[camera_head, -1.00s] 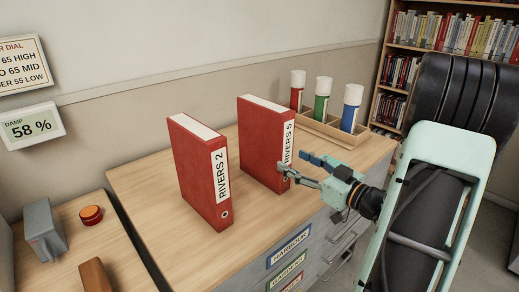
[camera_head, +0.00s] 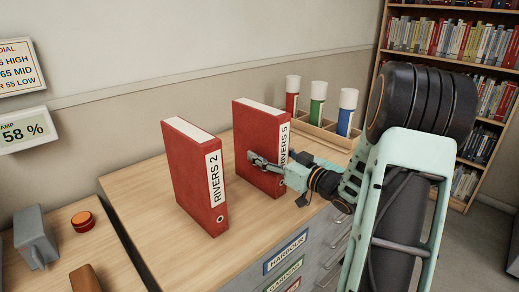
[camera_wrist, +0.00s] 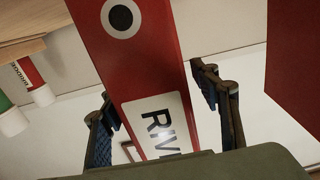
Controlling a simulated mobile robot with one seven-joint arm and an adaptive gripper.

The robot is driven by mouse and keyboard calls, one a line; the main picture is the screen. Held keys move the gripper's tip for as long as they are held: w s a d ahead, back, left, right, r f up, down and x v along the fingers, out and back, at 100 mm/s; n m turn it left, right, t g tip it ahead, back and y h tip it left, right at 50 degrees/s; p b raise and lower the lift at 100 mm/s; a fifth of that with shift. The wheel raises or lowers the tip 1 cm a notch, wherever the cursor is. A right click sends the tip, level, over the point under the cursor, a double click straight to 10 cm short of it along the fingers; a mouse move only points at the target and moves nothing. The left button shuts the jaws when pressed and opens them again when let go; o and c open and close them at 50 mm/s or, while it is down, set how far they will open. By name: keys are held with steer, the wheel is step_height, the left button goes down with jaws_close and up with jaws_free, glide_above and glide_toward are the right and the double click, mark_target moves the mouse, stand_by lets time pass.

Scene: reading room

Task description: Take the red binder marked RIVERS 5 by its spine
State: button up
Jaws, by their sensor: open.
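The red binder marked RIVERS 5 (camera_head: 262,130) stands upright on the wooden cabinet top, its labelled spine facing my arm. In the head view my gripper (camera_head: 276,166) is at this spine, with one finger along the binder's left side and the other hidden. In the wrist view the spine (camera_wrist: 145,65) runs between the two open fingers of my gripper (camera_wrist: 155,90), with part of the RIV label in sight. The fingers look apart from the binder's sides, though contact is hard to judge.
A similar red binder marked RIVERS 2 (camera_head: 193,175) stands to the left, with a gap between; a red face at the wrist view's right (camera_wrist: 293,70) looks like it. A wooden rack (camera_head: 325,130) with red, green and blue tubes stands behind, to the right.

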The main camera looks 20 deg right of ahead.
steer(key=shift+c, duration=0.7)
jaws_close()
steer(key=shift+r, duration=0.1)
